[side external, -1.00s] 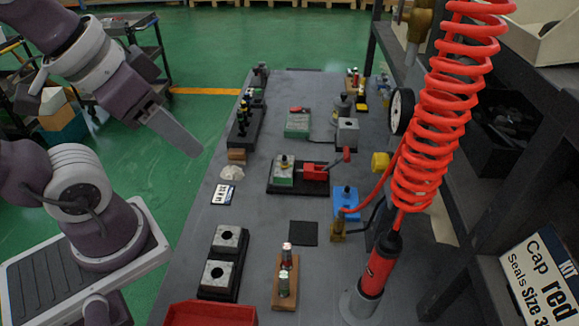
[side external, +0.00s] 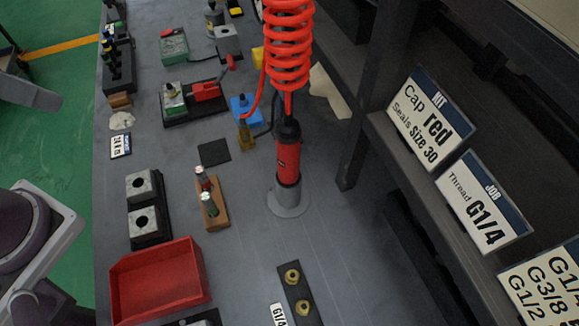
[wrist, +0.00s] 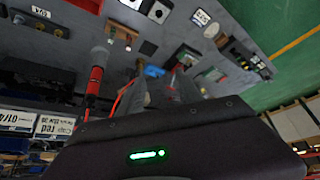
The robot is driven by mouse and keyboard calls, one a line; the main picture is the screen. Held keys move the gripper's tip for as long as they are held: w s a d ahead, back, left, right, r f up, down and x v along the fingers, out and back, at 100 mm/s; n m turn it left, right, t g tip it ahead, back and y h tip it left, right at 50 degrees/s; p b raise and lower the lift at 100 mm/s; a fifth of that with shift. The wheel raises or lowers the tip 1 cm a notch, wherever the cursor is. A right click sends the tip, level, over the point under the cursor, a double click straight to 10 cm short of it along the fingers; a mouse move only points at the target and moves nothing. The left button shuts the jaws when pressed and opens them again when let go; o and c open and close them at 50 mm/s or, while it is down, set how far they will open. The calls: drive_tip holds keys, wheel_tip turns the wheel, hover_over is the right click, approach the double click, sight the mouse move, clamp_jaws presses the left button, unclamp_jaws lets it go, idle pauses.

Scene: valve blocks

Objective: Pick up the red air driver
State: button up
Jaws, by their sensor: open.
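The red air driver (side external: 288,162) stands upright in a round grey holder (side external: 289,206) on the grey bench, hung on a red coiled hose (side external: 287,45). In the wrist view the driver (wrist: 95,80) is left of my gripper (wrist: 168,88), its holder (wrist: 99,55) above it in the picture. The fingers are dim there, apart, with nothing seen between them. In the side view only a grey part of my gripper (side external: 30,93) shows at the left edge, well away from the driver.
A red tray (side external: 158,280) is at the front left. A wooden block (side external: 212,210) holding small cylinders and a black pad (side external: 214,152) lie left of the driver. A blue block (side external: 244,107) and brass fitting (side external: 246,138) are behind it. A dark shelf post (side external: 362,130) rises to the right.

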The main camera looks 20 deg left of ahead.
drive_tip(key=shift+o, duration=0.2)
drive_tip(key=o, duration=0.3)
drive_tip(key=shift+o, duration=0.2)
